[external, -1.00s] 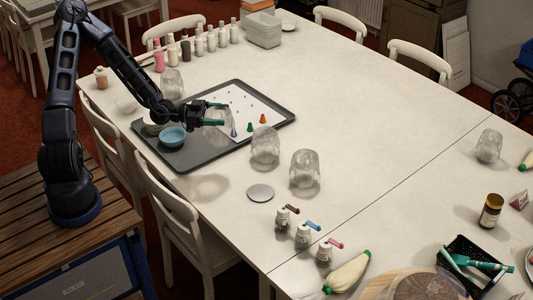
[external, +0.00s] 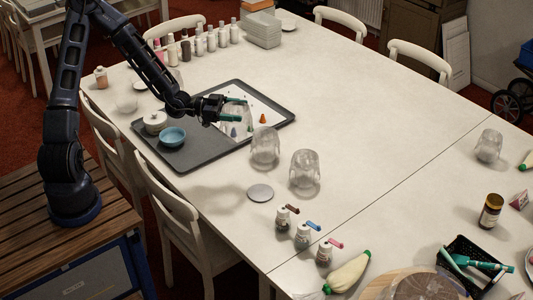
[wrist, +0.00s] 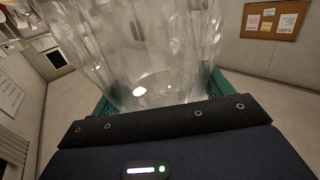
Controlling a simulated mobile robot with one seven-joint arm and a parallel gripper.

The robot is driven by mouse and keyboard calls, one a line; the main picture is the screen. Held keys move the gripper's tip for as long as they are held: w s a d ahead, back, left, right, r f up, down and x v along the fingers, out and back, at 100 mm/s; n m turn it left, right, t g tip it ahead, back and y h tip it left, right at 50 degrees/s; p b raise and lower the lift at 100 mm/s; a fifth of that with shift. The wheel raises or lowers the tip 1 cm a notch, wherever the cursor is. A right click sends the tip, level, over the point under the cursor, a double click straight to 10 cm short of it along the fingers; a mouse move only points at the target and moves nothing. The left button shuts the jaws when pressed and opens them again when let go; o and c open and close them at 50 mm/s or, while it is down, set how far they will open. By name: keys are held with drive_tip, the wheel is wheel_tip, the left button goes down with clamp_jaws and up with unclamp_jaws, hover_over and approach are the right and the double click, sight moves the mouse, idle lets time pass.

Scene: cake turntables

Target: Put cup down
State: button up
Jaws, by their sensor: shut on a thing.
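My gripper (external: 234,111) is shut on a clear glass cup (external: 236,122) with wavy sides. In the external view the cup is faint between the green fingertips, over the white sheet of the grey tray (external: 188,156). I cannot tell whether its lower end touches the tray. In the wrist view the cup (wrist: 140,45) fills the upper middle between the fingers. Two similar clear cups stand on the table just right of the tray, a nearer one (external: 305,172) and a farther one (external: 265,148).
A blue bowl (external: 172,137) and a white lidded pot (external: 155,122) stand on the tray's left part. Small coloured cones, one orange (external: 263,118), stand on the sheet. Several bottles (external: 210,40) line the back. The table's middle (external: 370,120) is clear.

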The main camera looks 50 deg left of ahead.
drive_tip(key=w+d+r+m+g+h, duration=0.1)
drive_tip(key=w+d+r, duration=0.1)
drive_tip(key=d, duration=0.9)
wheel_tip(320, 180, down, 20)
drive_tip(key=shift+s+f, duration=0.15)
drive_tip(key=shift+s, duration=0.1)
idle(0.4)
drive_tip(key=shift+f, duration=0.1)
drive_tip(key=o, duration=1.5)
